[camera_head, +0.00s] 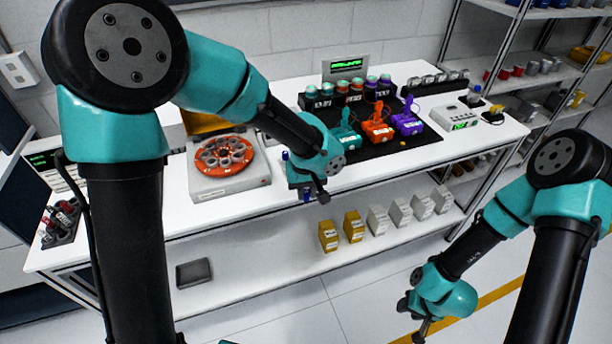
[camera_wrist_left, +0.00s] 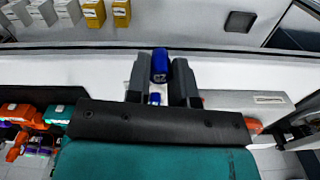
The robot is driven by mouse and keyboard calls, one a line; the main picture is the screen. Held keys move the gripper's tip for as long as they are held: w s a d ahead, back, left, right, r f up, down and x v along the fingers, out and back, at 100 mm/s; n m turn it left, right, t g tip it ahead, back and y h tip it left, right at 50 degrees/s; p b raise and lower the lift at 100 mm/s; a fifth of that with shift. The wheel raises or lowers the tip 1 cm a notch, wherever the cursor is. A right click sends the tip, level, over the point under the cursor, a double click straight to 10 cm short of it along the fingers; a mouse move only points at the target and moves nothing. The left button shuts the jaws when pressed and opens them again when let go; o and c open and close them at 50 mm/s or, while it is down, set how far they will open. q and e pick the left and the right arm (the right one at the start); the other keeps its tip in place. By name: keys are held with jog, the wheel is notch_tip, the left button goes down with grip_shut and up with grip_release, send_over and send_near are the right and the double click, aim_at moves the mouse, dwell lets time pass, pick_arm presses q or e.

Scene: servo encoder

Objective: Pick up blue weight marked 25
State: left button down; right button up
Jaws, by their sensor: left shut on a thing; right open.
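My left gripper (camera_head: 309,194) is at the front edge of the white table, between the round orange tray and the coloured devices. In the left wrist view its two dark fingers (camera_wrist_left: 160,82) are closed on a blue weight (camera_wrist_left: 159,64). A smaller blue and white patch (camera_wrist_left: 154,98) shows between the fingers, nearer the palm; I cannot read a number on it. In the head view the gripper mostly hides the held weight. My right gripper (camera_head: 418,322) is open and empty, low in front of the table at the right.
A round orange tray (camera_head: 224,153) with several grey cylinders sits on a white base. Teal (camera_head: 345,137), orange (camera_head: 377,130) and purple (camera_head: 407,123) devices stand on a black mat. A white instrument (camera_head: 457,117) is at the right. Yellow and white boxes (camera_head: 354,226) stand on the lower shelf.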

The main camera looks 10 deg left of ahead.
pick_arm(q)
jog(key=shift+s+d, duration=0.2)
jog(key=shift+s, duration=0.65)
